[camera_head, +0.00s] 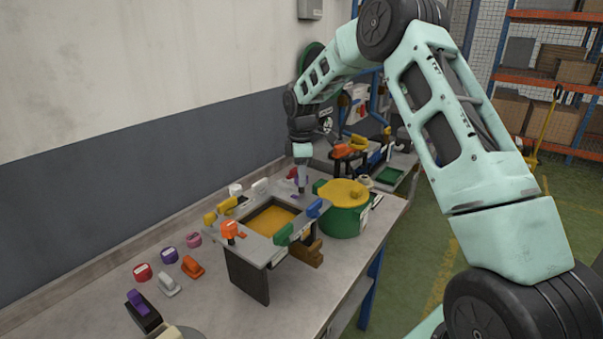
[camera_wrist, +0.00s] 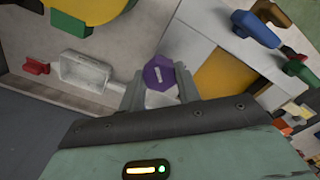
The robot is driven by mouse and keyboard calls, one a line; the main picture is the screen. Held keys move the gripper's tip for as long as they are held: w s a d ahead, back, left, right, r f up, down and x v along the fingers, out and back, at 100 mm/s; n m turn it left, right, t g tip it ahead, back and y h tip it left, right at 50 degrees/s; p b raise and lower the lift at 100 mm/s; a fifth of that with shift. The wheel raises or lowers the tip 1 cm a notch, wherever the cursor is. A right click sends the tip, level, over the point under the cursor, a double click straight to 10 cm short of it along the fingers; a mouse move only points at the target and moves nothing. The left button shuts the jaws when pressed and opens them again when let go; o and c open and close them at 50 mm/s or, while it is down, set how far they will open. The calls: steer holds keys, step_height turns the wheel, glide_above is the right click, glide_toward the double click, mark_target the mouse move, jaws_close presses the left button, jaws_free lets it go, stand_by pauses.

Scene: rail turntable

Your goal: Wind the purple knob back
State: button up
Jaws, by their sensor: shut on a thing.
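The purple knob (camera_wrist: 158,75) is an eight-sided piece with a pale mark on its face. In the wrist view it sits between the two fingertips of my gripper (camera_wrist: 157,88), which is shut on it. In the head view my gripper (camera_head: 301,186) points down at the far corner of a grey raised frame (camera_head: 262,249). Only a little purple shows beside the fingers there, and the knob is mostly hidden. I cannot tell how far the knob is turned.
Blue (camera_head: 318,207), green (camera_head: 283,235), orange (camera_head: 229,231) and yellow (camera_head: 227,205) handles stand around the frame. A green drum (camera_head: 347,221) with a yellow top stands close on the right. Loose coloured pieces lie at the left of the bench (camera_head: 205,310), one purple on a black block (camera_head: 147,317).

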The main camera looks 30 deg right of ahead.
steer(key=n+p, duration=0.1)
steer(key=n, duration=0.3)
steer(key=shift+r, duration=0.15)
steer(key=n+p, duration=0.1)
steer(key=n, duration=0.3)
steer(key=shift+w+n, duration=0.1)
steer(key=shift+n, duration=0.3)
steer(key=shift+p, duration=0.3)
steer(key=o, duration=1)
step_height(320, 180, up, 17)
steer(key=b, duration=0.4)
steer(key=shift+r, duration=0.1)
steer(key=shift+a, duration=0.1)
